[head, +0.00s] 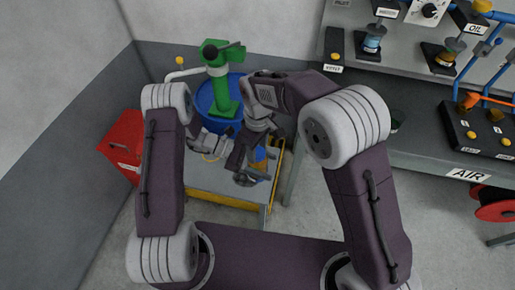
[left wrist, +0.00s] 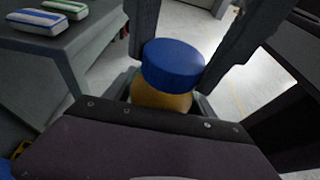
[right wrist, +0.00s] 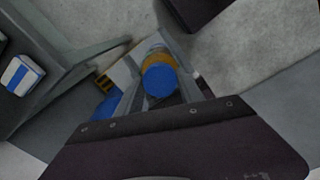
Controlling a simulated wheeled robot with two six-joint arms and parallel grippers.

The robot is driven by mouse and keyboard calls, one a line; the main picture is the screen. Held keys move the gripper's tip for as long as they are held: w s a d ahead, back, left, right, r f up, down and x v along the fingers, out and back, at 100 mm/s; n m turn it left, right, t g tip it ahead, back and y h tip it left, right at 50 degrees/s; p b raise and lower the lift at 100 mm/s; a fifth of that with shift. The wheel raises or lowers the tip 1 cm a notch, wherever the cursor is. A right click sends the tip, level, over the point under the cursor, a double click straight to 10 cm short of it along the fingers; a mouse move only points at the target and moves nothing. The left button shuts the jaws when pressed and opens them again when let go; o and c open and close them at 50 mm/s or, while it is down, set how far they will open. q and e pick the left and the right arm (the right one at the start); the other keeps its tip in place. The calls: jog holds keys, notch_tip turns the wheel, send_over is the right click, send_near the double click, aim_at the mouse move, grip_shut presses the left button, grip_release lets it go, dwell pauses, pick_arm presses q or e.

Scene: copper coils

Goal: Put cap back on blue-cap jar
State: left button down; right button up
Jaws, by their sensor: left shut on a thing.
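The jar (left wrist: 160,99) has an amber body and stands between the fingers of my left gripper (left wrist: 168,96), which is shut on it. The blue cap (left wrist: 173,65) sits over the jar's top, with amber directly below it. In the right wrist view the cap (right wrist: 160,80) faces the camera, and the amber body (right wrist: 158,56) lies beyond it. My right gripper (right wrist: 161,66) has one finger on each side of the jar. Whether these fingers touch the cap is unclear. In the head view both grippers meet above the low grey platform, and my arms partly hide the jar.
A blue drum (head: 203,98) with a green pump (head: 223,93) stands behind my grippers. The grey platform (head: 218,182) has yellow edges. A red box (head: 122,146) is at the left, and a bench (head: 428,150) with labelled fixtures is at the right.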

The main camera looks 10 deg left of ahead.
grip_shut()
jog(key=m, duration=0.5)
jog(key=shift+m, duration=0.3)
jog(key=o, duration=1.3)
grip_release()
notch_tip(320, 180, up, 12)
jog(key=shift+w+r, duration=0.1)
